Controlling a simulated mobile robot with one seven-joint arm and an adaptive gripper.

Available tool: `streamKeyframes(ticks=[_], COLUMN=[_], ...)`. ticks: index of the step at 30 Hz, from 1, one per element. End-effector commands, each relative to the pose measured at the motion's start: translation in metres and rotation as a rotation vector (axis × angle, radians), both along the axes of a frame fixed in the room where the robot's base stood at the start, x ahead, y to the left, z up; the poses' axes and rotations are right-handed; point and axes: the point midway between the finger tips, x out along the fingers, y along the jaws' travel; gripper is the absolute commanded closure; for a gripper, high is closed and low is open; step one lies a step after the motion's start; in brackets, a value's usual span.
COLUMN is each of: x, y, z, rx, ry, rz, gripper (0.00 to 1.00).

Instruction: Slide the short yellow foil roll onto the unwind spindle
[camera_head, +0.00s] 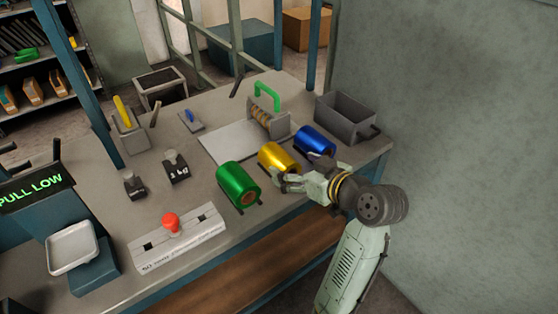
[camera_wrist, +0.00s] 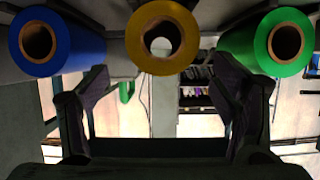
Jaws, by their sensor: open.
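The yellow foil roll (camera_head: 276,156) lies in the middle of a row on the bench, between a blue roll (camera_head: 318,139) and a green roll (camera_head: 237,182). My gripper (camera_head: 282,183) is at its near end, fingers open and empty. In the wrist view, the yellow roll's round end and brown hollow core (camera_wrist: 162,36) face the camera, centred between the spread fingers (camera_wrist: 162,72) and beyond them. The blue roll (camera_wrist: 60,42) is to the left there, the green roll (camera_wrist: 270,42) to the right. I cannot make out the unwind spindle for certain.
A red-knobbed block (camera_head: 178,240), small dark weights (camera_head: 176,168) and a scale-like stand (camera_head: 72,248) are further left. A wall bounds the right.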

Motion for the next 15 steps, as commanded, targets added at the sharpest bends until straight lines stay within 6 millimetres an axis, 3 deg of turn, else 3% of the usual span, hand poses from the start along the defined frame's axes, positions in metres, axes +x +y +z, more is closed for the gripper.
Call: streamKeyframes(ticks=[15], x=[0.042], y=[0.035], z=[-0.026], rx=[0.0], ry=[0.002], rz=[0.001], gripper=[0.2])
